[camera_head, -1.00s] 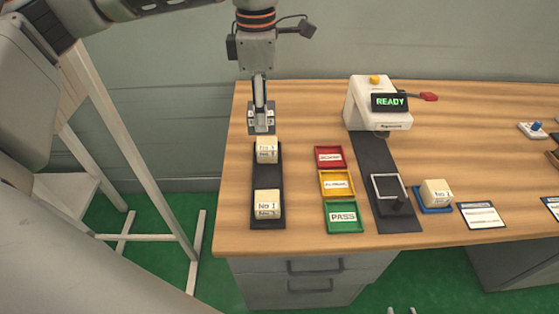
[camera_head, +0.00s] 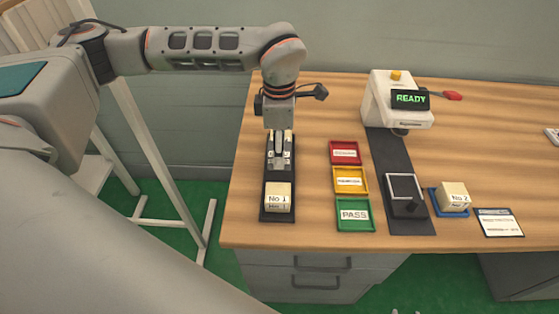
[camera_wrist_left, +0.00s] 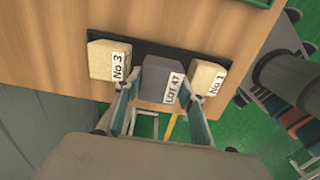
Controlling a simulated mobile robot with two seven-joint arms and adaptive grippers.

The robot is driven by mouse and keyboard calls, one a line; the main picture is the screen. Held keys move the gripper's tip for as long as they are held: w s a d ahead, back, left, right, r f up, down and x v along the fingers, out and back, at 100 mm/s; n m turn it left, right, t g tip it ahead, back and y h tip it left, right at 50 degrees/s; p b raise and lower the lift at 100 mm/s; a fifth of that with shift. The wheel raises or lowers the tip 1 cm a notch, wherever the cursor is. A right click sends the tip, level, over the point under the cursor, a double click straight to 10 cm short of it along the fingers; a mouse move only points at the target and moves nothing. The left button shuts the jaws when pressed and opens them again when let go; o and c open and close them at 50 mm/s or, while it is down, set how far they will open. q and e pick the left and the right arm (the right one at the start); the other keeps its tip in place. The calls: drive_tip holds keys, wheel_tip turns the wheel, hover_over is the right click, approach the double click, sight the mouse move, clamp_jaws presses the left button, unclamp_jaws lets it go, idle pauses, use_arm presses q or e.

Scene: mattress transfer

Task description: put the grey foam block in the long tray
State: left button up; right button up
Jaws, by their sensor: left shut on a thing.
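The long tray (camera_head: 266,213) is black and lies at the left of the table. My left gripper (camera_head: 279,162) points down over its middle and far part. In the left wrist view my left gripper (camera_wrist_left: 160,108) is shut on the grey foam block (camera_wrist_left: 158,80), which has a LOT label. The block is between two cream blocks, No 3 (camera_wrist_left: 102,60) and No 1 (camera_wrist_left: 204,76), over the tray. I cannot tell whether it touches the tray floor. Two tiny pale tips at the bottom edge may be my right gripper.
Red (camera_head: 345,153), yellow (camera_head: 350,180) and green (camera_head: 355,215) small trays stand right of the long tray. Beyond them are a dark strip (camera_head: 390,155) with a READY machine (camera_head: 395,100) and a No 2 block (camera_head: 454,196) on a blue tray. Bare wood separates these.

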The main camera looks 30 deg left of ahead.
use_arm(q)
drive_tip(key=shift+f, duration=2.15)
drive_tip(key=shift+f, duration=0.15)
drive_tip(key=o, duration=1)
wheel_tip(320, 180, up, 12)
drive_tip(key=shift+r, duration=0.15)
